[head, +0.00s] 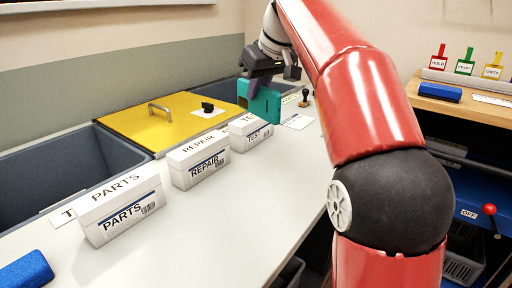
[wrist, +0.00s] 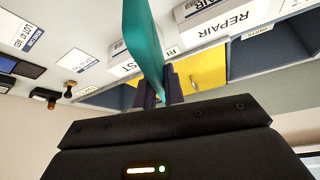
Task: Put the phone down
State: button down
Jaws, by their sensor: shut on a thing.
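The teal phone (head: 260,102) is held on edge, upright, just behind and right of the TEST box (head: 251,133). My gripper (head: 246,86) is shut on it from above. I cannot tell whether its lower edge touches the table. In the wrist view, the phone (wrist: 143,40) stands out from between the dark fingers (wrist: 159,92), seen nearly edge-on. Its screen is not visible.
The REPAIR box (head: 199,160) and PARTS box (head: 121,206) stand along the white table (head: 235,215). Behind are a grey bin (head: 50,174) and a yellow lid (head: 160,122) with a handle.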

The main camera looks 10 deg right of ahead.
notch_tip(320, 180, down, 15)
jog(key=shift+r+b, duration=0.2)
jog(key=shift+b, duration=1)
jog(key=shift+f, duration=0.2)
jog(key=c, duration=1.5)
grip_release()
